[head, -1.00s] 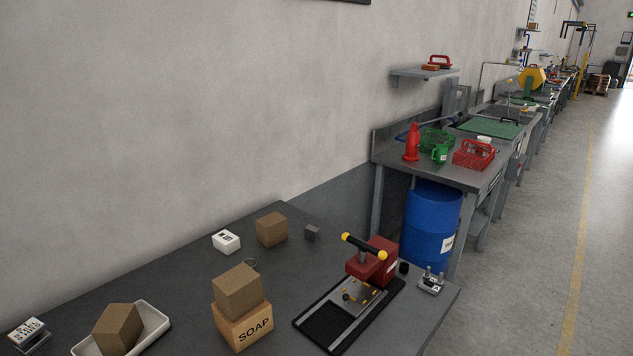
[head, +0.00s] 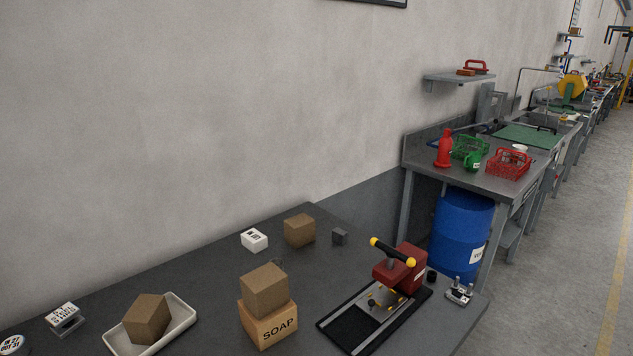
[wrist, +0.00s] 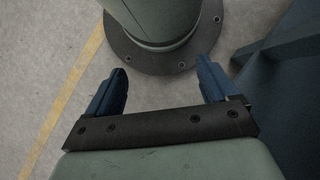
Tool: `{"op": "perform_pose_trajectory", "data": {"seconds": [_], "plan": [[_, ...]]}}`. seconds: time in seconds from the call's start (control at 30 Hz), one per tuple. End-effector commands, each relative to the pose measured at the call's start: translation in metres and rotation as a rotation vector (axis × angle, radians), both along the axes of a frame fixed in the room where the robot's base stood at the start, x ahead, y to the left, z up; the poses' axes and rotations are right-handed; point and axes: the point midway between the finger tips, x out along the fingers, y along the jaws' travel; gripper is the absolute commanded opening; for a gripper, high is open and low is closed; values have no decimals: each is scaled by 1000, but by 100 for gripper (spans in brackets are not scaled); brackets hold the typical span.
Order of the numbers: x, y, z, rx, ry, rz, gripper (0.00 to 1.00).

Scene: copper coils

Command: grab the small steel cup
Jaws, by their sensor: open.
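I cannot make out a small steel cup for certain in either view. In the head view, a thin dark curved edge (head: 277,262) shows just behind the stacked brown block; most of that thing is hidden and I cannot tell what it is. My gripper (wrist: 162,66) shows only in the wrist view. Its two blue fingers are wide apart with nothing between them, and it points down over the floor by a round bolted base. It is away from the near table's objects.
The near table (head: 215,275) carries a soap box (head: 268,325) with a brown block (head: 265,289) on top, another block (head: 300,230), a white tray (head: 186,322) and a red press (head: 400,268). A farther bench holds a green mug (head: 473,161) and baskets.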

Motion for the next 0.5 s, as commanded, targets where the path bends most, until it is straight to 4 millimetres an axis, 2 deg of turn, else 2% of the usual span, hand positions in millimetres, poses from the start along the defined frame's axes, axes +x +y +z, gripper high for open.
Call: {"op": "perform_pose_trajectory", "data": {"seconds": [0.03, 0.1, 0.37, 0.5], "plan": [[0, 0, 0, 0, -1, 0, 82], [0, 0, 0, -1, -1, -1, 76], [2, -1, -1, -1, -5, -2, 75], [18, -11, -10, -10, -50, -14, 75]]}}
